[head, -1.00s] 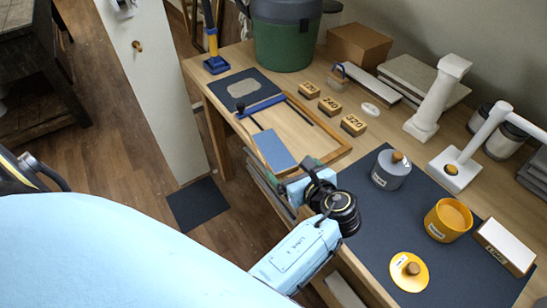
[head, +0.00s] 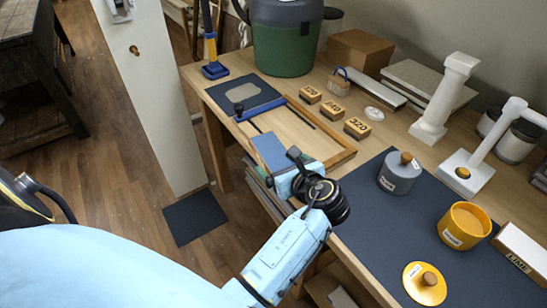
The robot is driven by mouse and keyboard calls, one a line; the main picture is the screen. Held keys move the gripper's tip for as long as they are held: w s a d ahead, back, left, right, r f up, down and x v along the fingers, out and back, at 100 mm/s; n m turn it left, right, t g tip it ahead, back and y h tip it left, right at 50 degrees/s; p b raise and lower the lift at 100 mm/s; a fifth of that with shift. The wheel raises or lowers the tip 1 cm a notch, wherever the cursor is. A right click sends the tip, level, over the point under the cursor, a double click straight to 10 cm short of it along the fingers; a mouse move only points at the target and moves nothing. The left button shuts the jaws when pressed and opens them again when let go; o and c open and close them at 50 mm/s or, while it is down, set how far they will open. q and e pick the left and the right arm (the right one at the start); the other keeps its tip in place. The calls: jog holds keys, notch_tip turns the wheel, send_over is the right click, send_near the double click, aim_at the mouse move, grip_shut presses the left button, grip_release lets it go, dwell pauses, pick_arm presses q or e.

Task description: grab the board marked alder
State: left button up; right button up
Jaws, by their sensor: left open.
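I cannot read the word alder on anything in the head view. A pale-topped board (head: 527,243) at the right edge of the dark mat carries a label that seems to read LIME. My left gripper (head: 285,183) is open over the front edge of the workbench, beside the near end of a blue flat panel (head: 272,153). I see nothing held in it, though its wrist hides part of the fingers. My right gripper is out of view.
A dark mat (head: 400,225) bears a grey pot (head: 399,177), a yellow pot (head: 463,228) and a yellow lid (head: 424,287). Numbered blocks (head: 333,111), a wooden frame (head: 341,158) and a white column (head: 445,98) stand behind. A green bucket (head: 285,45) is at the back.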

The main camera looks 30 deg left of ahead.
pick_arm(q)
jog(key=c, duration=1.1)
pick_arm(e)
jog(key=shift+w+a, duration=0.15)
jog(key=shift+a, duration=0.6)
